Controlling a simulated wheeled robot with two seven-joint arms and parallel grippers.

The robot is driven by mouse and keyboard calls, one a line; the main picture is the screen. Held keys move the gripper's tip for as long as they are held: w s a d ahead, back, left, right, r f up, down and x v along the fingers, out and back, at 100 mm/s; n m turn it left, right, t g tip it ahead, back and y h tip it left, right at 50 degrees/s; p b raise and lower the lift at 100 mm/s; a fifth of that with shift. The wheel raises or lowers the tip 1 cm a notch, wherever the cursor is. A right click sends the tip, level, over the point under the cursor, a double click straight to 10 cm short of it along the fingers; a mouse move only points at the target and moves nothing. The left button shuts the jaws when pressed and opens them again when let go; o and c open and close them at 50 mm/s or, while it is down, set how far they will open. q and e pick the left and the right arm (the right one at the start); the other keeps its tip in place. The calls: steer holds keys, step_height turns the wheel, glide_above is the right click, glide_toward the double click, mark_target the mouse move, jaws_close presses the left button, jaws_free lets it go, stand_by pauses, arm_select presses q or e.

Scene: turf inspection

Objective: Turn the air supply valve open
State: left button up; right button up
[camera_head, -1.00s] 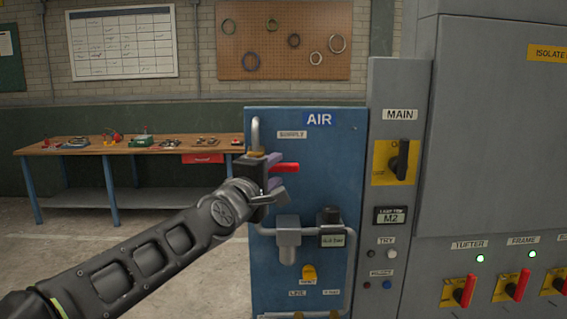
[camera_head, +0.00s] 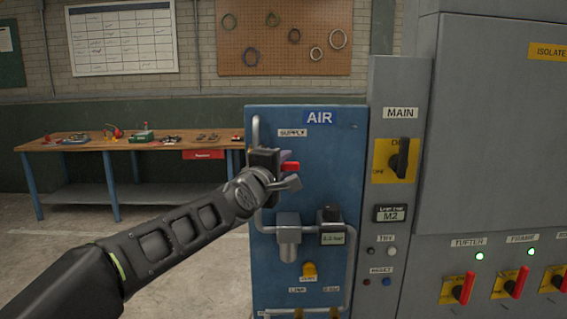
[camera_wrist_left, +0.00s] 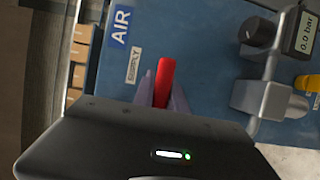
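The air supply valve has a red handle (camera_head: 291,167) on the blue AIR panel (camera_head: 340,150), below the SUPPLY label. The handle lies level and points right in the head view. My left gripper (camera_head: 282,168) is at the handle and covers its left part. In the left wrist view the red handle (camera_wrist_left: 164,82) stands between the two purple fingertips, one close on each side. I cannot tell whether they touch it. The small display (camera_wrist_left: 306,32) reads 0.0 bar. My right gripper is out of view.
Pipes, a grey regulator body (camera_head: 288,238) and a yellow knob (camera_head: 309,269) sit lower on the panel. A grey cabinet with a MAIN switch (camera_head: 402,158) and red-handled switches (camera_head: 467,288) stands right. A workbench (camera_head: 120,145) with tools is behind on the left.

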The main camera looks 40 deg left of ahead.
arm_select(q)
jaws_close()
steer(key=shift+f, duration=0.1)
stand_by(0.8)
steer(key=shift+s+a+r+n+y+b, duration=0.75)
steer(key=shift+n+y+b, duration=0.7)
steer(key=shift+n+b, duration=2.15)
steer(key=shift+s+a+r+n+y+b, duration=0.45)
steer(key=shift+a+r+n+y+b, duration=0.7)
steer(key=shift+n+b, duration=2.45)
steer(key=shift+s+a+r+n+y+b, duration=0.6)
steer(key=shift+r+n+y+b, duration=0.85)
steer(key=shift+n+b, duration=2.1)
steer(key=shift+f+n+y+p, duration=0.3)
steer(key=shift+n+y+p, duration=0.25)
steer(key=shift+n, duration=0.1)
